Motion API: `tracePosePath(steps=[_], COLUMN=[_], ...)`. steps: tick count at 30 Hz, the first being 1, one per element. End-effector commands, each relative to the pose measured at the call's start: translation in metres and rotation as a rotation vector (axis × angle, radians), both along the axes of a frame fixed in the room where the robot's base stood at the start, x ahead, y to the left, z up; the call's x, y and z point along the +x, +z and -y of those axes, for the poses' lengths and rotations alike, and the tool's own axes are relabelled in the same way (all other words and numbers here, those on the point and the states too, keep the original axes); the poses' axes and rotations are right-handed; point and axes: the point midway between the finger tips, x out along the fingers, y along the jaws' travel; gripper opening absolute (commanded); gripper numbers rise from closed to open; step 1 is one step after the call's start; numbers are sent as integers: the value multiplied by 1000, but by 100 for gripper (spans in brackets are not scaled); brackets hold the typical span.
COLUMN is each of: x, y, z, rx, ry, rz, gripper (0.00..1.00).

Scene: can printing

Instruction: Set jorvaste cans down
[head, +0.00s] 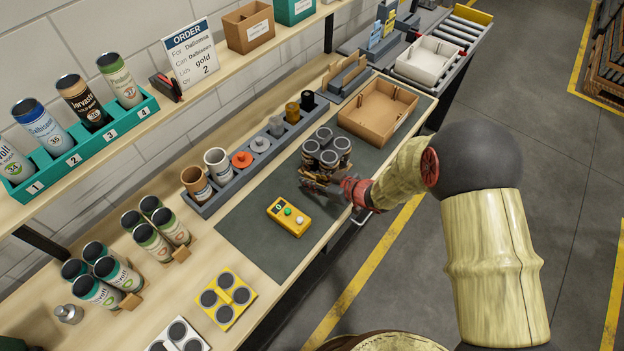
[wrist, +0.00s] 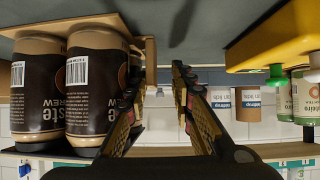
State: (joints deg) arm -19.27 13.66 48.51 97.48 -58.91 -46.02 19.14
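Several jorvaste cans (head: 327,148) with dark tops stand grouped upright on the dark mat (head: 262,215), short of the cardboard box. In the upside-down wrist view, two of these cans (wrist: 97,95) show at the left, black and tan with part of the name and "BREW" readable. They sit on a tan base with a tan tab (wrist: 150,58). My gripper (head: 318,182) is low over the mat at the near side of the group. In the wrist view its fingers (wrist: 160,72) are apart, with the tab by the left fingertip. I see no grip on it.
A yellow button box (head: 289,216) lies on the mat left of my gripper. The cardboard box (head: 378,108) stands to the right. A grey rack (head: 250,157) with cups and lids runs behind. Other can groups (head: 105,274) stand at left. A sample jorvaste can (head: 82,101) is on the shelf.

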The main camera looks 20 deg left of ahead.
Motion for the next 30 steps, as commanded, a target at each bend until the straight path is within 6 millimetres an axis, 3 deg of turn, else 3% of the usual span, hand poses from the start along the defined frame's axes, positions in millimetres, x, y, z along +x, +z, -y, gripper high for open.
tracePosePath(steps=[5,18,30], x=[-5,-35,-43], y=[12,57,65], z=[14,80,93], rx=[0,2,1], ry=[-2,-3,0], rz=[0,1,0], gripper=[25,25,25])
